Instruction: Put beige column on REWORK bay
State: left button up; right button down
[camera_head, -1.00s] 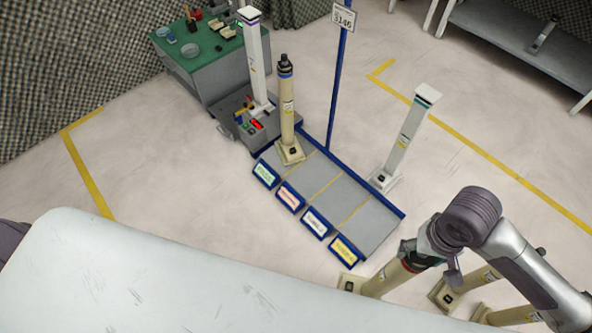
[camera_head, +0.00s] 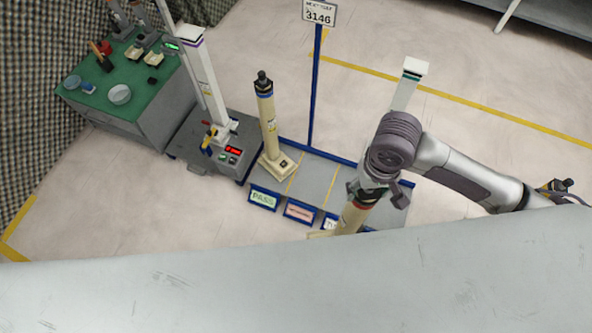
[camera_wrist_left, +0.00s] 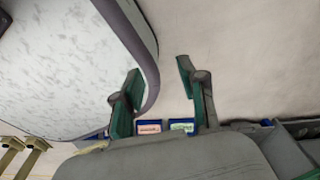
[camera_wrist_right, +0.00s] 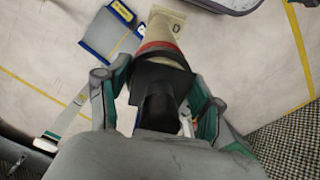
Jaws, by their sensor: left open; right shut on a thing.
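My right gripper (camera_head: 368,192) is shut on a beige column (camera_head: 350,218) with a red band and black top. The column also fills the middle of the right wrist view (camera_wrist_right: 160,36), its base pointing away. In the head view its base is near the front of the blue-edged rack; whether it touches the floor is unclear. The rack has bays with green, red and white labels; the red-labelled bay (camera_head: 315,181) looks empty, its text too small to read surely. My left gripper (camera_wrist_left: 158,92) is open and empty in the left wrist view.
Another beige column (camera_head: 268,125) with a blue band stands in the green-labelled bay. A white column (camera_head: 207,80) stands on a grey device to its left. A second white column (camera_head: 408,88) is behind my right arm. A sign post (camera_head: 315,90) rises behind the rack.

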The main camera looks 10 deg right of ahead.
aim_at(316, 172)
jog(key=i+j, duration=0.2)
jog(key=i, duration=0.25)
jog(key=i+j+z, duration=0.1)
jog(key=i, duration=0.4)
jog(key=j, duration=0.1)
